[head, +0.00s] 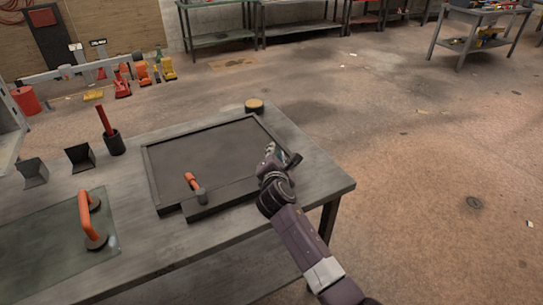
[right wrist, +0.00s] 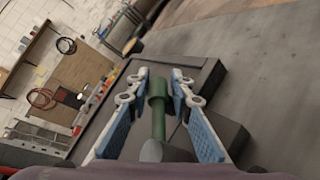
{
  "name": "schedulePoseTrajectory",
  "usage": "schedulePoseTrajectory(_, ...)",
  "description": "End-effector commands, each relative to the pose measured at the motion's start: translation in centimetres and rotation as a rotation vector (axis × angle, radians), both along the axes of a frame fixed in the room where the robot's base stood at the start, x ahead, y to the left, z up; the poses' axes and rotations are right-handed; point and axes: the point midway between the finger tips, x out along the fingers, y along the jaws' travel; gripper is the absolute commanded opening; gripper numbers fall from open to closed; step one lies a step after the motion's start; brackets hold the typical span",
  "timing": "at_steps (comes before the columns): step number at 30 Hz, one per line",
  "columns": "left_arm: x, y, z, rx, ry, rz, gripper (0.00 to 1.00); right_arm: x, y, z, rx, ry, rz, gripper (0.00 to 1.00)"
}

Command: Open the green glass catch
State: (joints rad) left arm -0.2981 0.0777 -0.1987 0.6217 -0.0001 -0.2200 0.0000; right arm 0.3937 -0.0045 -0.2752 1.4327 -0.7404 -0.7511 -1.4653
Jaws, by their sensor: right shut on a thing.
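The green catch (right wrist: 158,110) stands between the two fingers of my right gripper (right wrist: 158,88) in the right wrist view. It has a thick green barrel and a thinner stem. My right gripper is shut on it. In the head view my right gripper (head: 270,152) is at the right side of the dark frame (head: 150,172), and its fingers mostly hide the green catch. An orange catch (head: 194,184) sits at the front edge of the frame. My left gripper is out of view.
The frame lies on a grey bench (head: 315,178). To its left are a glass pane (head: 40,245) with an orange handle (head: 86,215), a dark cup (head: 114,143) with a red-handled tool, and two dark holders (head: 80,157). A round yellow-topped piece (head: 254,104) stands behind the frame.

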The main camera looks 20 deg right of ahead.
Motion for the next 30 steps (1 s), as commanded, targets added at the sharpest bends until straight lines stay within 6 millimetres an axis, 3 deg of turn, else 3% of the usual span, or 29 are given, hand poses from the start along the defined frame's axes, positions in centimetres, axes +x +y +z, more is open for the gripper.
schedulePoseTrajectory(4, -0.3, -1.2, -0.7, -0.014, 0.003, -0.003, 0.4, -0.4, -0.1, -0.4, 0.01, 0.005, -0.072, 0.0)
schedulePoseTrajectory(15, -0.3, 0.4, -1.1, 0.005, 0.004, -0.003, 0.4, -0.8, -0.6, -0.5, 0.01, 0.01, -0.153, 0.0)
schedulePoseTrajectory(25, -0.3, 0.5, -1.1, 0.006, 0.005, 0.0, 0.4, -0.9, -0.7, -0.7, 0.01, 0.014, -0.154, 0.0)
schedulePoseTrajectory(26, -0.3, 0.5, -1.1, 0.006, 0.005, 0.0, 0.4, -0.9, -0.7, -0.8, 0.01, 0.014, -0.154, 0.2)
schedulePoseTrajectory(30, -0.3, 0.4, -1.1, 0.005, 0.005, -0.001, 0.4, -0.9, -0.7, -0.7, 0.009, 0.013, -0.154, 0.35)
